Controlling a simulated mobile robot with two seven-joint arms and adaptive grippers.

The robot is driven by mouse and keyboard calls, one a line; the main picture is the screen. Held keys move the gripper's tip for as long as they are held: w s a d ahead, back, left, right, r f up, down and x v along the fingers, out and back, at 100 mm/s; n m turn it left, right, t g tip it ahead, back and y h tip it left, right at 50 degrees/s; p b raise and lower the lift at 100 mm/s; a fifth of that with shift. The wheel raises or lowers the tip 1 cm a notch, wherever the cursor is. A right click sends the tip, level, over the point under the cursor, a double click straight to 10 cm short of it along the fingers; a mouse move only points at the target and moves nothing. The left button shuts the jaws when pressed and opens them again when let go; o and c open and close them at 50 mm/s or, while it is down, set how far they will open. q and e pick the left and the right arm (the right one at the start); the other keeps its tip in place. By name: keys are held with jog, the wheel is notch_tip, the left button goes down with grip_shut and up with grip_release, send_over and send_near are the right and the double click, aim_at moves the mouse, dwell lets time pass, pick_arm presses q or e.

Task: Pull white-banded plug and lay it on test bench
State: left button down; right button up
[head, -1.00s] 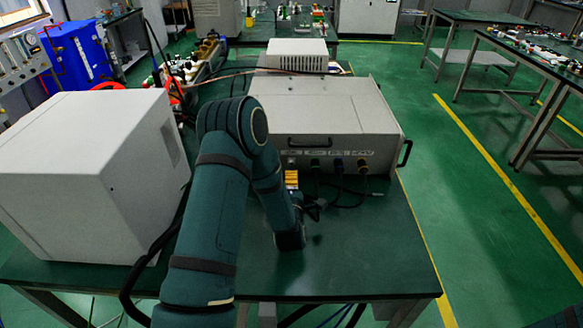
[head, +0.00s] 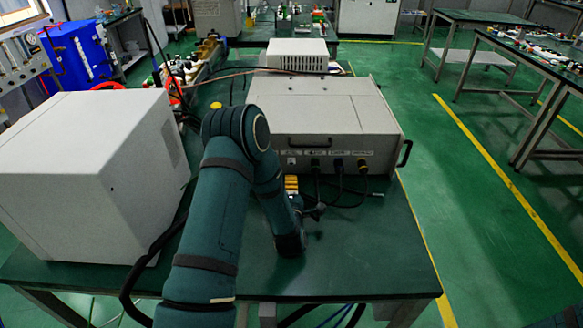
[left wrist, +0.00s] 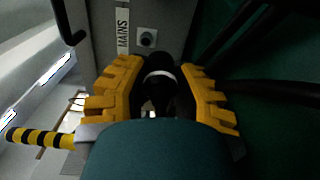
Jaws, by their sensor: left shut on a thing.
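The white-banded plug (left wrist: 160,76) is black with a pale ring, and in the left wrist view it sits between the two yellow fingers of my left gripper (left wrist: 162,92). The gripper is shut on it. In the head view my left gripper (head: 293,184) is low in front of the grey generator box (head: 325,115), over the green test bench (head: 370,260); the plug cannot be made out there. My right gripper is not in view.
Other dark cables run from the box's front connectors (head: 338,163) to the right of my gripper. A large white cabinet (head: 90,170) stands at the left of the bench. The bench's front right is clear.

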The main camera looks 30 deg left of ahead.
pick_arm(q)
jog(key=shift+f, duration=0.25)
jog(key=c, duration=0.8)
grip_release()
jog(key=shift+o, duration=0.2)
jog(key=shift+s, duration=0.1)
jog(key=shift+s+d+f, duration=0.1)
jog(key=shift+f, duration=0.15)
jog(key=v, duration=1.1)
jog(key=shift+s+d+r, duration=0.1)
jog(key=shift+s, duration=0.3)
jog(key=shift+r, duration=0.1)
